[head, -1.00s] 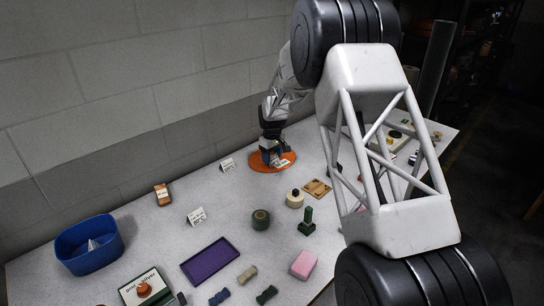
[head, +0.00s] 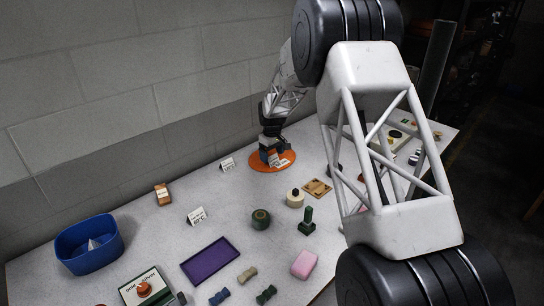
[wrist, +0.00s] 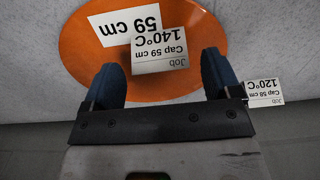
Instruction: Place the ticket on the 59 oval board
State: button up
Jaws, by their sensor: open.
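The orange oval board (wrist: 80,50) lies at the back of the table and also shows in the head view (head: 258,166). Its white 59 cm label (wrist: 112,24) shows in the wrist view. The white ticket (wrist: 165,40), reading Job, Cap 59 cm, 140°C, appears to rest on the board, partly over that label. My gripper (wrist: 160,72) is open over the board, its two blue fingers on either side of the ticket's near part and apart from it. In the head view my gripper (head: 272,155) hides part of the board.
Another card (wrist: 265,93), reading Cap 58 cm, 120°C, stands beside the board. The wall runs close behind the board.

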aim_at(273, 160)
notch_tip(273, 160, up, 11)
dwell(0.5)
dwell(0.6)
jog(key=s+d+r+m, duration=0.2)
jog(key=s+d+r, duration=0.35)
jog(key=s, duration=0.45)
jog(key=s+d+r+m+t, duration=0.1)
jog(key=s+d+r, duration=0.4)
jog(key=s, duration=0.4)
jog(key=s+d+r+m, duration=0.2)
jog(key=s+d+r, duration=0.1)
jog(key=s+r, duration=0.55)
jog(key=s+d+f+m, duration=0.1)
jog(key=s+d+f, duration=0.1)
jog(key=s, duration=0.9)
jog(key=s+d+f+m+t, duration=0.1)
jog(key=s+d+f, duration=0.1)
jog(key=s, duration=1)
jog(key=s+d+f+m, duration=0.2)
jog(key=s+d, duration=0.1)
jog(key=s, duration=0.8)
jog(key=shift+s+d+t, duration=0.15)
jog(key=shift+d+t, duration=0.05)
jog(key=shift+t, duration=0.1)
